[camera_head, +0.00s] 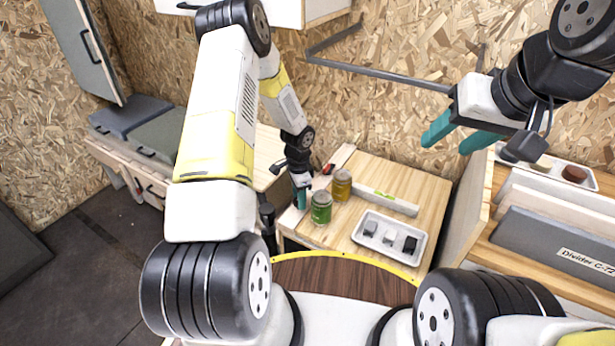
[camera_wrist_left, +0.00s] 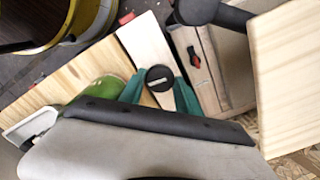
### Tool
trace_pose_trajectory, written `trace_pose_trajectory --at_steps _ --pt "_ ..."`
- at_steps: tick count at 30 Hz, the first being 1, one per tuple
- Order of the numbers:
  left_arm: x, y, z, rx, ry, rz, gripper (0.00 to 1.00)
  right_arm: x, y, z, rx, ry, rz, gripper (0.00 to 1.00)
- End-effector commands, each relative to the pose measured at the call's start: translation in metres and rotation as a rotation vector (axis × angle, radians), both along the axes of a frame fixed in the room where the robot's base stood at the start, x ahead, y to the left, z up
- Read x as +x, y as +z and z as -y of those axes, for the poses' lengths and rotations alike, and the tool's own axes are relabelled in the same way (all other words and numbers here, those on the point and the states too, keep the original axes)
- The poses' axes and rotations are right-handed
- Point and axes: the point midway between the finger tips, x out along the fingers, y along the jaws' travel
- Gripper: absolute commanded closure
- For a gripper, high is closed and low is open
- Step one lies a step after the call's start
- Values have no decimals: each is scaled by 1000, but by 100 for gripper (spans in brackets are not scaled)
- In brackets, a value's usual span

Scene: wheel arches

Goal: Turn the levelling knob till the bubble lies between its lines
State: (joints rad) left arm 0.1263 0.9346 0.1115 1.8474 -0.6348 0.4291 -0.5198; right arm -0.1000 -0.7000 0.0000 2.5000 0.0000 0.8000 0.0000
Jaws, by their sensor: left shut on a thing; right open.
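The levelling knob (camera_wrist_left: 160,78), a black round cap with a pale slot, shows in the left wrist view on a pale wooden strip. The teal fingers of my left gripper (camera_wrist_left: 160,88) are shut on it, one on each side. In the head view my left gripper (camera_head: 301,197) is at the table's left edge, and the knob is hidden there. A white level bar (camera_head: 400,206) with a small green vial lies at the table's back; the bubble and its lines are too small to read. My right gripper (camera_head: 456,138) is open and empty, raised at the right.
A green jar (camera_head: 321,208) and an amber jar (camera_head: 342,186) stand close to the right of my left gripper. A white tray (camera_head: 380,251) with several small blocks lies on the wooden table (camera_head: 421,187). A divider rack (camera_head: 550,238) stands at the right.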

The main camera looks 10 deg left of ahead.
Motion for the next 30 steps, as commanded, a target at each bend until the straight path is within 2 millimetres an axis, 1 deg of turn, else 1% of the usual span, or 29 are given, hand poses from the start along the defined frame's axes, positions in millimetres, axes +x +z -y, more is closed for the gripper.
trace_pose_trajectory --at_steps 10,11,12,14,24,26,30 --pt "1 0 -1 0 -1 1 100 0 0 0 0 0 0 50" --pt "1 0 -1 0 -1 1 57 0 0 0 0 0 0 50" --pt "1 0 -1 0 -1 1 49 0 0 0 0 0 0 50" --pt "0 0 -1 0 -1 1 39 0 0 0 0 0 0 50" --pt "1 3 0 0 -1 1 39 0 0 0 0 0 0 50" --pt "1 8 0 -1 0 3 39 0 0 0 0 0 0 50" --pt "1 30 -1 0 0 4 39 0 0 0 0 0 0 50"
